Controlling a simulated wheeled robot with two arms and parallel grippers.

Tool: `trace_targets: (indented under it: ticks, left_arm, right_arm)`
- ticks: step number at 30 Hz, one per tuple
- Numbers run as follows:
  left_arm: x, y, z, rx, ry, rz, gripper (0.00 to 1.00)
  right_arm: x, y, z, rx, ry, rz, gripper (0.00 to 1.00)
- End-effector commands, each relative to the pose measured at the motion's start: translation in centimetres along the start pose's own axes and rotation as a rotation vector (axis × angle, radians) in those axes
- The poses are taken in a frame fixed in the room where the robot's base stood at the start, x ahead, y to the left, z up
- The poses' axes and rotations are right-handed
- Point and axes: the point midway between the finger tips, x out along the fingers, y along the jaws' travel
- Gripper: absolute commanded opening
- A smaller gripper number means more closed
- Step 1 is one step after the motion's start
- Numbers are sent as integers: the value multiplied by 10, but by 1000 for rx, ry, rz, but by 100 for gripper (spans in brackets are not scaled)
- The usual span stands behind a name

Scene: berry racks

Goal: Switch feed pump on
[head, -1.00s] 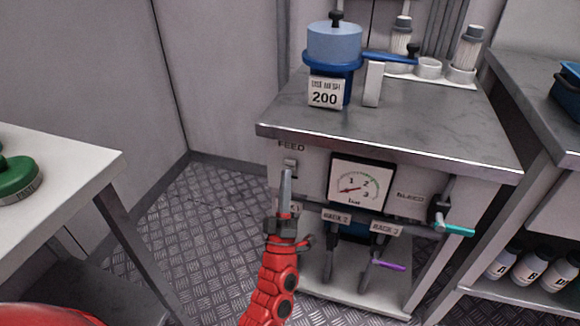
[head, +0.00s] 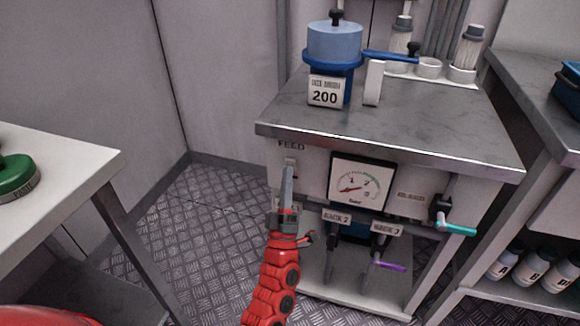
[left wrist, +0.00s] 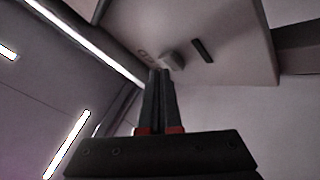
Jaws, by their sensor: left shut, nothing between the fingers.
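The feed switch (head: 291,162) is a small light block under the FEED label on the front panel of the steel bench. In the left wrist view a pale block (left wrist: 172,60) beside lettering, likely the same switch, sits just beyond the fingertips. My left gripper (head: 288,170) is shut and empty, with its tips pointing up at the switch from just below. Whether the tips touch it I cannot tell. The tips also show in the left wrist view (left wrist: 160,72). The switch's lower part is hidden by the fingers. My right gripper is not in view.
A pressure gauge (head: 360,184) sits right of the switch, its red needle low. Further right is a turquoise-handled bleed valve (head: 456,228). Rack valves hang below, one with a purple handle (head: 389,265). A blue filter housing (head: 334,45) stands on top. Open floor lies left.

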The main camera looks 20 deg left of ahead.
Motion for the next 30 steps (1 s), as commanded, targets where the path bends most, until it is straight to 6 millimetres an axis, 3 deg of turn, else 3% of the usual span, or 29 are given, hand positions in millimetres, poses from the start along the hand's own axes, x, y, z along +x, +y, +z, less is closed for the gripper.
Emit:
trace_targets:
  ticks: [20,30]
  left_arm:
    - [4,-4,3,0,0,-1,0]
    - [-6,3,-4,0,-1,-3,0]
  right_arm:
    - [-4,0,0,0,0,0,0]
    - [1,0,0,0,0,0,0]
